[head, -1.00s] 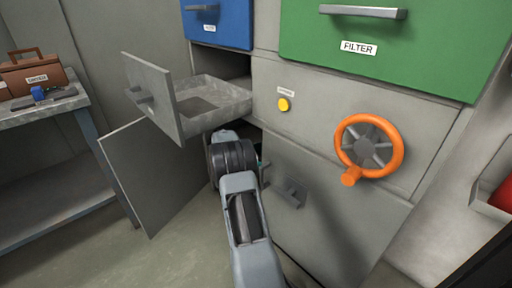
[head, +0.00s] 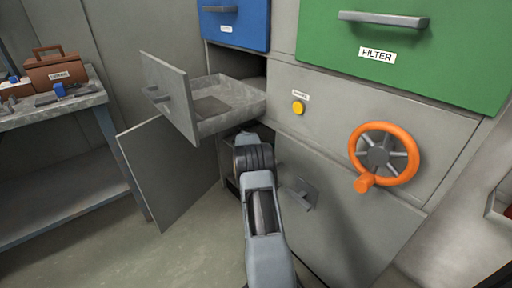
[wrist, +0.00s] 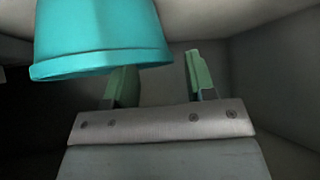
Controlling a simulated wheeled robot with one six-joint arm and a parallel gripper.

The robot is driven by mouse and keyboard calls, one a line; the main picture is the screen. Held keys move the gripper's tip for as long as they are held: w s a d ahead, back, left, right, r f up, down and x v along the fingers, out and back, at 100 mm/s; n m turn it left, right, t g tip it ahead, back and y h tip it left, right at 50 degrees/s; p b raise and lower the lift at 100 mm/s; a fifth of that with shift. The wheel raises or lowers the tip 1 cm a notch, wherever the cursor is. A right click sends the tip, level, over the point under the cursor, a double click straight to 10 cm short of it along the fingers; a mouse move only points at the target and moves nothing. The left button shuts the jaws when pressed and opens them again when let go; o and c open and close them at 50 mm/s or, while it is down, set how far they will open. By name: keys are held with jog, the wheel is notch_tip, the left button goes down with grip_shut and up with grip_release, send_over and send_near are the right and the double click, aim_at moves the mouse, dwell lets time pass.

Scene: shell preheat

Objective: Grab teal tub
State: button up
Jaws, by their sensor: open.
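The teal tub (wrist: 100,35) shows large at the upper left of the wrist view, cut off by the top edge. My gripper (wrist: 160,78) is open, with two green-padded fingers apart below and right of the tub. The tub's rim overlaps the left fingertip in the picture, and the right finger stands clear of it. Nothing shows held between the fingers. In the head view, my arm reaches into the dark lower opening of the grey cabinet (head: 335,115). The gripper and tub are hidden there.
An open grey drawer (head: 225,105) juts out above my arm. An open door panel (head: 168,165) stands left of it. An orange handwheel (head: 384,154) and a yellow button (head: 298,107) are on the cabinet front. A workbench (head: 60,112) with a brown toolbox (head: 58,70) stands at far left.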

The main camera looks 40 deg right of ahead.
jog(key=shift+p+x, duration=0.4)
jog(key=shift+x, duration=1.2)
jog(key=shift+c, duration=0.4)
grip_shut()
